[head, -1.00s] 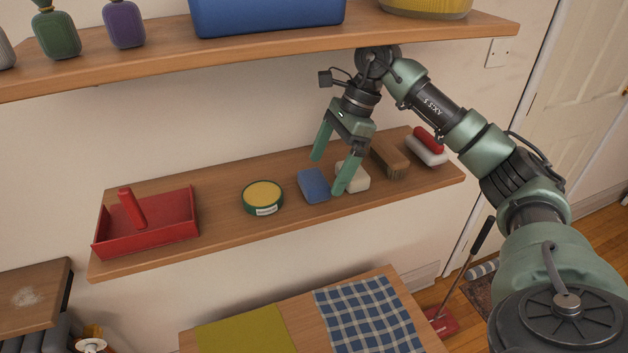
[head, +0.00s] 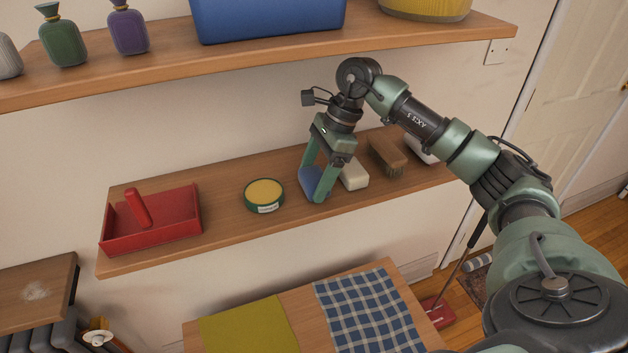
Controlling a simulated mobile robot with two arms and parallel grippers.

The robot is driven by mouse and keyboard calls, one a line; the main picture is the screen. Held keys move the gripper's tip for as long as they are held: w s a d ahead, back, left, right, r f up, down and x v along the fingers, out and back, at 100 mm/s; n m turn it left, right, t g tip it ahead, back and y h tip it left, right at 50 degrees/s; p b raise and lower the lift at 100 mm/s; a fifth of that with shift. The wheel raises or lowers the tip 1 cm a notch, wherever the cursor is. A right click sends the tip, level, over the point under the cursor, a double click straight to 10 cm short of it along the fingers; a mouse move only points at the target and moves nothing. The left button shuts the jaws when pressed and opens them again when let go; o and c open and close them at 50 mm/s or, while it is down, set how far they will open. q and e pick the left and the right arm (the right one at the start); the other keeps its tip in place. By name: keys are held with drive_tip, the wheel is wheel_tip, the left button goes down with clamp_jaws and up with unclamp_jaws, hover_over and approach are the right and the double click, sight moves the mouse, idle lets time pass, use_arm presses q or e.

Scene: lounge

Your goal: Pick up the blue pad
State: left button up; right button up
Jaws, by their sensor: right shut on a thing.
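The blue pad (head: 315,178) is on the lower wooden shelf (head: 228,212), between the green-and-yellow tin and a white block. My right gripper (head: 314,188) is down at the pad with one finger on each side of it, shut on it. The front finger hides part of the pad. I cannot tell whether the pad is clear of the shelf. My left gripper is not in view.
The tin (head: 264,194) stands left of the pad, and a red tray (head: 152,226) farther left. The white block (head: 354,174) is close on the right, then a brown brush (head: 388,155). The upper shelf (head: 260,63) overhangs behind.

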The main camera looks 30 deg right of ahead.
drive_tip(key=shift+r, duration=0.1)
drive_tip(key=shift+r+b, duration=0.6)
drive_tip(key=shift+b, duration=0.1)
drive_tip(key=s+a+b, duration=0.4)
drive_tip(key=s+b, duration=0.3)
drive_tip(key=s, duration=1)
drive_tip(key=shift+s, duration=0.3)
drive_tip(key=shift+a, duration=0.1)
